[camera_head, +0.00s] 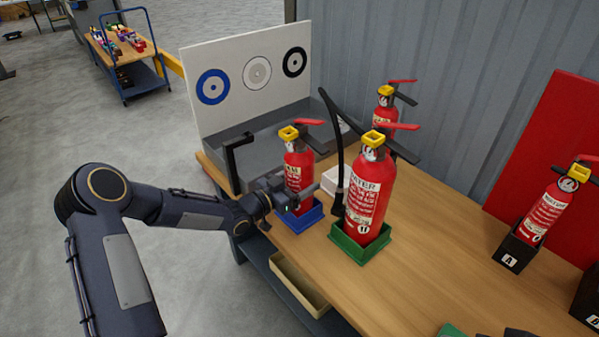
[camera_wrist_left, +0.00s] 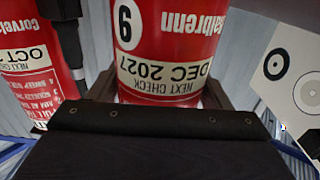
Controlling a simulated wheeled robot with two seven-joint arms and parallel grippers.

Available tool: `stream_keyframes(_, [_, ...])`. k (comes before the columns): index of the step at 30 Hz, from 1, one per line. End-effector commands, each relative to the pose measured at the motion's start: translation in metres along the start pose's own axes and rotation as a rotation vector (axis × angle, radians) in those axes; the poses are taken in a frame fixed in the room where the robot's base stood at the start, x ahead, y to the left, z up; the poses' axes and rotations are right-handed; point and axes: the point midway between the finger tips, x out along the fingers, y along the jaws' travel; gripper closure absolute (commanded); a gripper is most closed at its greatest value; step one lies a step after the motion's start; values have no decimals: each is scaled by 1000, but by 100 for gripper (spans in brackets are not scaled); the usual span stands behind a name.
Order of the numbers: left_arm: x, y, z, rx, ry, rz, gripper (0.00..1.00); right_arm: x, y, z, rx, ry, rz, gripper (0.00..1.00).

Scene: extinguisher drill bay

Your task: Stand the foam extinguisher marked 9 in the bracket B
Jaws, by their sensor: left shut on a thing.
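The foam extinguisher marked 9 (camera_head: 297,164) is a small red cylinder with a yellow collar, upright in or just above a blue square holder (camera_head: 301,219). Its 9 and a "DEC 2027" check label show upside down in the left wrist view (camera_wrist_left: 165,40). My left gripper (camera_head: 297,196) is shut around its lower body from the left. Bracket B (camera_head: 588,300) is a dark holder with a B label, partly cut off at the right edge; no extinguisher shows in its visible part. My right gripper is not in view.
A larger red water extinguisher (camera_head: 364,200) with a black hose stands close on the right in a green holder (camera_head: 360,255). Another extinguisher (camera_head: 385,107) stands behind. Bracket A (camera_head: 513,251) holds a tilted extinguisher (camera_head: 545,215). The bench (camera_head: 420,265) between the green holder and bracket A is clear.

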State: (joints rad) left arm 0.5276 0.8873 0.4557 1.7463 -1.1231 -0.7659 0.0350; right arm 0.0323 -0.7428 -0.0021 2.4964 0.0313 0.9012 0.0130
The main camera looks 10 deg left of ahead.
Motion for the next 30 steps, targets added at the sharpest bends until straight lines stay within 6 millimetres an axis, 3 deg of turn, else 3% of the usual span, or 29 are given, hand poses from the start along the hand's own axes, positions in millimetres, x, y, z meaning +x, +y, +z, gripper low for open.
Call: stream_keyframes(30, [2,0,-40,5,15,1,73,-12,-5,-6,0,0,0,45])
